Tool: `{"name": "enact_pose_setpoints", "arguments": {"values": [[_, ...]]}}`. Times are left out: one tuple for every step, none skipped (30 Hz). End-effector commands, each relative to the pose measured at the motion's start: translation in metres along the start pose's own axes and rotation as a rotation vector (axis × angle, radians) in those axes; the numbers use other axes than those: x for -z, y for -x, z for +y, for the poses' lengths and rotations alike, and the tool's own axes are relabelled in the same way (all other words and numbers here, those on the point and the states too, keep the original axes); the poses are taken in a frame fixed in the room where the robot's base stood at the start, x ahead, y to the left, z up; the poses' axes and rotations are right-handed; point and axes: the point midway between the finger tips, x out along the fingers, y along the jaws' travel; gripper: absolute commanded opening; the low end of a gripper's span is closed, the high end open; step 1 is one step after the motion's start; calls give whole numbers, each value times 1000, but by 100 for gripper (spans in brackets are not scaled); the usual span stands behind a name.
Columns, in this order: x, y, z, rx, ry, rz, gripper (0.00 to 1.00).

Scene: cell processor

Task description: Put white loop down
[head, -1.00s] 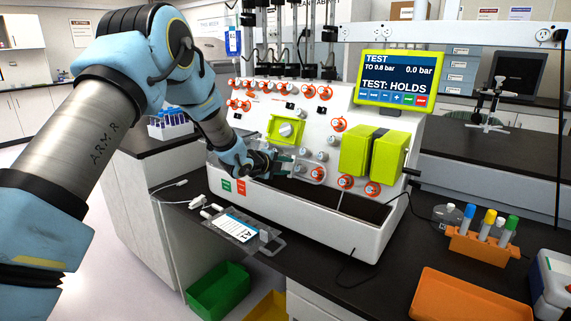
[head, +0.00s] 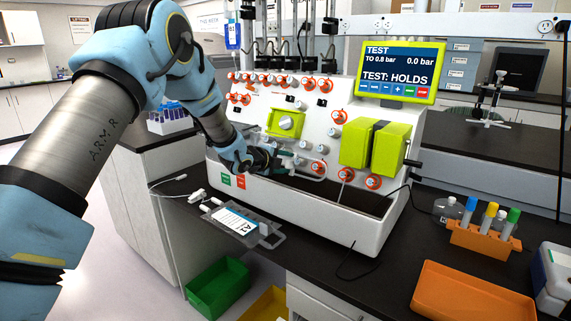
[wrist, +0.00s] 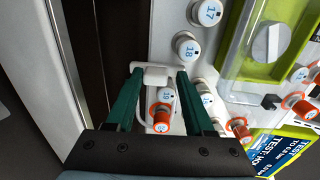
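The white loop shows in the wrist view as a white block (wrist: 155,77) with thin pale tubing bending down from it around an orange-collared knob. The block spans the gap between the two green fingertips of my gripper (wrist: 157,78) and appears gripped by them. In the head view my gripper (head: 275,160) is low at the front of the white processor (head: 320,125), beside its lower knobs. The pale loop (head: 310,175) shows just right of the fingers there, clear of the bench top. Whether the tubing touches the panel I cannot tell.
A dark open trough (head: 325,200) runs along the processor's front below the gripper. A clear bag with a label (head: 236,221) lies on the bench (head: 305,255). An orange tray (head: 470,295) and a tube rack (head: 480,240) stand right. A green bin (head: 218,288) is below.

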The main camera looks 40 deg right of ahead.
Motion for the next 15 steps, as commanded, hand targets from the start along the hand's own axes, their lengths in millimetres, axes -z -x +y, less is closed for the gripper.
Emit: {"name": "enact_pose_setpoints", "arguments": {"values": [[0,0,0,0,0,0,59],[0,0,0,0,0,0,63],[0,0,0,0,0,0,66],[0,0,0,0,0,0,66],[0,0,0,0,0,0,66],[0,0,0,0,0,0,66],[0,0,0,0,0,0,66],[0,0,0,0,0,0,66],[0,0,0,0,0,0,66],[0,0,0,0,0,0,66],[0,0,-1,0,0,0,66],[0,1,-2,0,0,0,66],[0,2,-4,0,0,0,66],[0,2,-6,0,0,0,66],[0,4,-9,0,1,0,66]]}}
